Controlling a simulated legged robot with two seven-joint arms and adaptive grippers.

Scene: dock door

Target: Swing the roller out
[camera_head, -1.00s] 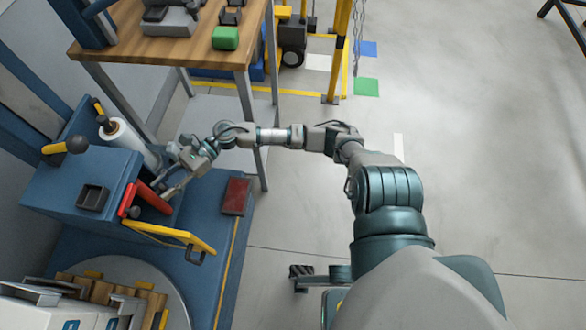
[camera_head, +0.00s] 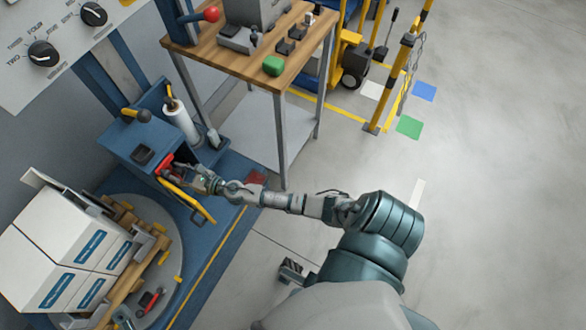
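The blue machine carries an upright white roller (camera_head: 182,124) of film on its right side, with a thin post and dark handle above it. A red part (camera_head: 167,167) sits low on the machine's front face, next to a yellow bent bar (camera_head: 188,202). My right gripper (camera_head: 197,178) reaches in from the right, close to the red part and the upper end of the yellow bar. It is below the roller and apart from it. Its fingers are small and partly merge with these parts, so contact and opening are unclear.
White boxes on a pallet stand on the round turntable (camera_head: 172,257) at lower left. A wooden bench (camera_head: 205,52) with controls is above the machine. A control panel (camera_head: 60,45) with dials is at upper left.

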